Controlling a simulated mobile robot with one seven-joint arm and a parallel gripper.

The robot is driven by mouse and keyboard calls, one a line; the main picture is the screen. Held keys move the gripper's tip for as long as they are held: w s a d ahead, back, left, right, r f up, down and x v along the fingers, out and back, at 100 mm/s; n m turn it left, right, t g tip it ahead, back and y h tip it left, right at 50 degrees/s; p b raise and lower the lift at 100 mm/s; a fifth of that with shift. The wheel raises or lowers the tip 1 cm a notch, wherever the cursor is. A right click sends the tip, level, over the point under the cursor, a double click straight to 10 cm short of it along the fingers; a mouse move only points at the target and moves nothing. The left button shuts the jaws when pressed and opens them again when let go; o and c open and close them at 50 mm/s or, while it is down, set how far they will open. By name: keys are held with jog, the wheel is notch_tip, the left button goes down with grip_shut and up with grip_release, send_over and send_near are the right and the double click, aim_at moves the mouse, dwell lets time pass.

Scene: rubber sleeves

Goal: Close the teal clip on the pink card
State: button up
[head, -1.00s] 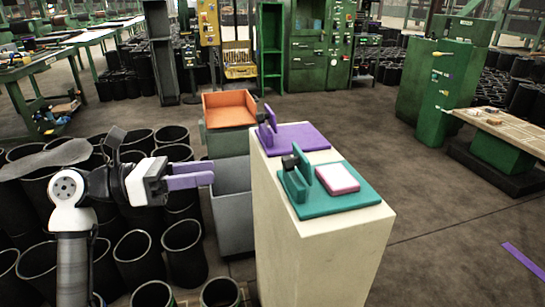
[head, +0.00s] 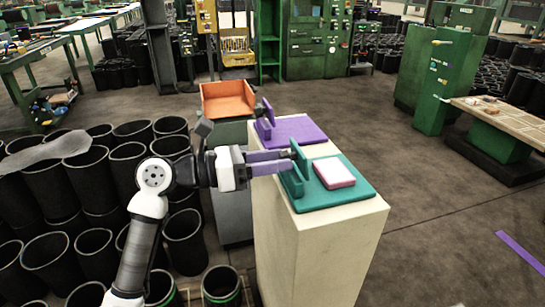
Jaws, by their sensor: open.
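The teal clip (head: 293,184) has upright teal plates standing on a flat teal base (head: 330,198), on top of a pale pedestal. The pink card (head: 335,173), with a whitish top, lies flat on this base, right of the plates. My gripper (head: 288,161) reaches in from the left with its purple fingers level and apart. Its fingertips are at the upper part of the clip, and I cannot tell whether they touch it. The clip's dark knob is mostly hidden behind the fingers. The jaws hold nothing that I can make out.
A purple base with a similar upright clip (head: 297,131) sits behind on the same pedestal (head: 330,245). An orange tray (head: 228,101) stands farther back. Many black rubber sleeves (head: 58,193) crowd the floor at left.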

jog(key=c, duration=1)
